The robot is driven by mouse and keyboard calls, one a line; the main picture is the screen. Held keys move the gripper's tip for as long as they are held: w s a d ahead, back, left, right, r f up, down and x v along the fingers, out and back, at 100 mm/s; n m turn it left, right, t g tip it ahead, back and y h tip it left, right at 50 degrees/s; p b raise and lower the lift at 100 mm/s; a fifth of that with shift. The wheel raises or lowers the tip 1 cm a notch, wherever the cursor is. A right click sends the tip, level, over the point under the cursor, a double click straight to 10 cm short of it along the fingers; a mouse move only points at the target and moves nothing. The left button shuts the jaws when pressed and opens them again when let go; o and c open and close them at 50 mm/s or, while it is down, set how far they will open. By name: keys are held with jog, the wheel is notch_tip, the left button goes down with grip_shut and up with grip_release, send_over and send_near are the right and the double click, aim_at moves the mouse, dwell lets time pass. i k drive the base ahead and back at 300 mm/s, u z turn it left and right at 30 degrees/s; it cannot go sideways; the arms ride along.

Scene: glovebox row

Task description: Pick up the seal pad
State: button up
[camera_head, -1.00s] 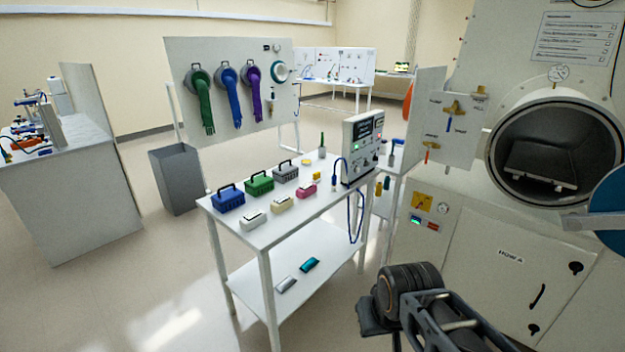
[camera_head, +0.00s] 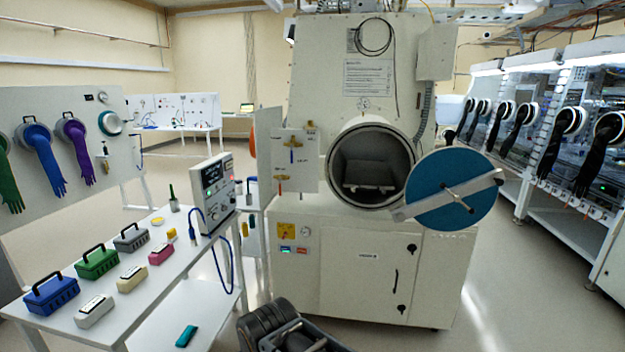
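No thing in view is clearly marked as the seal pad. Small pieces that might be it lie on the white table (camera_head: 190,268): a white block (camera_head: 95,312), a cream block (camera_head: 131,278), a pink block (camera_head: 161,253), a flat yellow disc (camera_head: 157,221) and a small yellow block (camera_head: 171,234). A teal piece (camera_head: 186,336) lies on the table's lower shelf. Part of my arm shows at the bottom centre, in front of the table and cabinet. I cannot make out my gripper's fingertips, and nothing held is visible.
Glovebox units (camera_head: 560,130) stand far right. Floor (camera_head: 510,290) between is clear.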

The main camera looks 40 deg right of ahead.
aim_at(172, 234)
jog(key=z, duration=0.75)
jog(key=i, duration=2.15)
jog(key=u, duration=1.2)
jog(key=i, duration=0.75)
jog(key=u, duration=0.75)
